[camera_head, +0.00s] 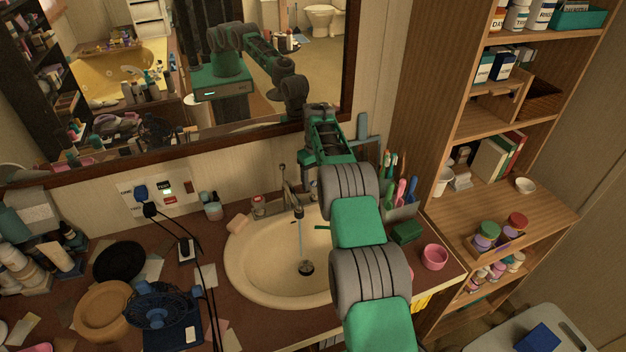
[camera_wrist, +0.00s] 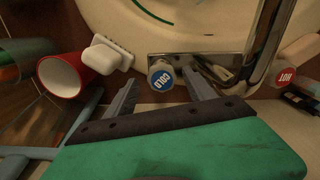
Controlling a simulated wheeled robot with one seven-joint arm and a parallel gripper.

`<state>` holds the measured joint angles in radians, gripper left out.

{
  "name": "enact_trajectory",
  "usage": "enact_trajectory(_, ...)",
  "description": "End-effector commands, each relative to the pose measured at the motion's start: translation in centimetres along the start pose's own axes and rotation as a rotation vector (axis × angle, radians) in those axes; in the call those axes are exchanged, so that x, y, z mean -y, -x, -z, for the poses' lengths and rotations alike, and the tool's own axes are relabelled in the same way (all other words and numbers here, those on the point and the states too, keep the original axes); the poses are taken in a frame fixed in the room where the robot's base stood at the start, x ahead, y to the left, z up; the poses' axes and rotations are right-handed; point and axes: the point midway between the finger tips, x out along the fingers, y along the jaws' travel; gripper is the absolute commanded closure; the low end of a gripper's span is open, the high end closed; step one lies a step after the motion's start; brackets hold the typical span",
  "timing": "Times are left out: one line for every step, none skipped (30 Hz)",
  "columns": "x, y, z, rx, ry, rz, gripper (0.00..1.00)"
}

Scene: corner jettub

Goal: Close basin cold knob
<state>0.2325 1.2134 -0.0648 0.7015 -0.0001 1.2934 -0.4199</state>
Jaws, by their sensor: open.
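The basin cold knob (camera_wrist: 162,75) is a pale metal knob with a blue "COLD" label, seen in the wrist view on the faucet's base plate. My gripper (camera_wrist: 160,80) is open, with one fingertip on each side of the knob; I cannot tell whether they touch it. The chrome faucet spout (camera_wrist: 266,48) rises to the right. In the head view, a thin stream falls from the faucet (camera_head: 288,190) towards the drain of the cream basin (camera_head: 240,262). There my arm hides the cold knob and my fingertips.
A red hot knob (camera_wrist: 286,75) sits beyond the spout. A red cup (camera_wrist: 62,76) and a white block (camera_wrist: 107,54) lie left of the gripper. A pink cup (camera_head: 434,257) stands right of the basin. The mirror (camera_head: 130,90) is close behind the faucet.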

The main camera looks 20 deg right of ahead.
Motion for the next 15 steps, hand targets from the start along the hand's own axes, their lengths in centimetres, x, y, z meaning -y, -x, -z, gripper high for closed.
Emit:
enact_trajectory(0.09, -0.38, 0.04, 0.0, 0.001, 0.0, 0.37)
enact_trajectory(0.12, -0.66, 0.05, 0.0, 0.002, 0.0, 0.37)
enact_trajectory(0.15, -0.93, 0.06, 0.0, 0.002, 0.0, 0.37)
enact_trajectory(0.17, -1.06, 0.07, -0.001, 0.002, 0.0, 0.37)
enact_trajectory(0.18, -1.14, 0.09, -0.001, 0.003, 0.0, 0.37)
enact_trajectory(0.2, -1.2, 0.1, -0.001, 0.003, -0.001, 0.37)
enact_trajectory(0.21, -1.22, 0.11, -0.002, 0.003, -0.001, 0.37)
enact_trajectory(0.21, -1.22, 0.12, -0.002, 0.003, -0.001, 0.37)
enact_trajectory(0.23, -1.22, 0.12, -0.002, 0.003, -0.001, 0.37)
enact_trajectory(0.24, -1.22, 0.12, -0.002, 0.003, -0.001, 0.37)
enact_trajectory(0.25, -1.22, 0.12, -0.002, 0.003, -0.001, 0.38)
enact_trajectory(0.26, -1.21, 0.13, -0.002, 0.003, -0.001, 0.41)
enact_trajectory(0.26, -1.21, 0.13, -0.002, 0.004, -0.001, 0.43)
enact_trajectory(0.27, -1.21, 0.13, -0.002, 0.004, -0.001, 0.46)
enact_trajectory(0.28, -1.2, 0.14, -0.002, 0.004, -0.001, 0.49)
